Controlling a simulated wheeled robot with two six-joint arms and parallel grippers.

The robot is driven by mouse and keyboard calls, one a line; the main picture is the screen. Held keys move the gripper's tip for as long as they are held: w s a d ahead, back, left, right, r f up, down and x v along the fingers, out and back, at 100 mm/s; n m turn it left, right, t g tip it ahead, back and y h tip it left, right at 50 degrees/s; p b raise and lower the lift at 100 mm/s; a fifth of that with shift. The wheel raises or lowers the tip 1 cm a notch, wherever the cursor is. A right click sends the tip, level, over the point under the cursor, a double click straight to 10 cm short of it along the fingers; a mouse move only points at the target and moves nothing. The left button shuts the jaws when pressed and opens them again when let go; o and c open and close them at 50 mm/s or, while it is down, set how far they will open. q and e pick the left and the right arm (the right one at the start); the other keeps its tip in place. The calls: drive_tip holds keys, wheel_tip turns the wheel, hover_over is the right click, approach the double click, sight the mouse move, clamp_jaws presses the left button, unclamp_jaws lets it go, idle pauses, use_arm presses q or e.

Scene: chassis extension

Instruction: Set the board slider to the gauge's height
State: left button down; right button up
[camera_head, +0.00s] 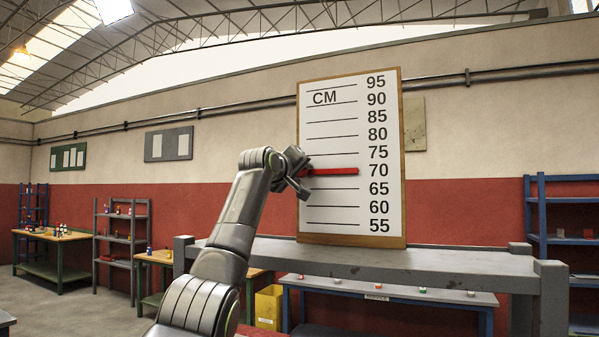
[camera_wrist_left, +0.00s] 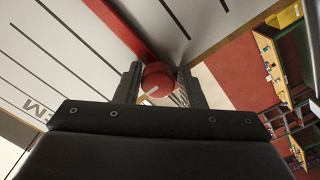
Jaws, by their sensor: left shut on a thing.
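The white board (camera_head: 340,108) has a wooden frame, black lines and a CM scale from 55 to 95. Its red slider (camera_head: 335,171) lies level with the 70 mark. My left gripper (camera_head: 298,173) is at the slider's left end, at the board's left edge. In the left wrist view its fingers are shut on the round red knob (camera_wrist_left: 158,82) of the slider, and the red bar (camera_wrist_left: 117,25) runs up from it across the board. I cannot make out a gauge in either view. My right gripper is not in view.
The board stands on a grey bench (camera_head: 440,264). A lower table (camera_head: 390,292) with several small objects is in front of the red wall, with a yellow bin (camera_head: 269,307) beside it. A blue shelf (camera_head: 541,215) stands at the right. The space before the board's right half is clear.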

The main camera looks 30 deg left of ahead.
use_arm(q)
drive_tip(key=shift+r, duration=0.1)
drive_tip(key=c, duration=1.1)
unclamp_jaws()
drive_tip(key=s+d+b, duration=0.1)
drive_tip(key=s+b, duration=0.9)
drive_tip(key=s, duration=0.7)
drive_tip(key=shift+s+b, duration=0.25)
drive_tip(key=shift+b, duration=0.15)
drive_tip(key=shift+r, duration=0.1)
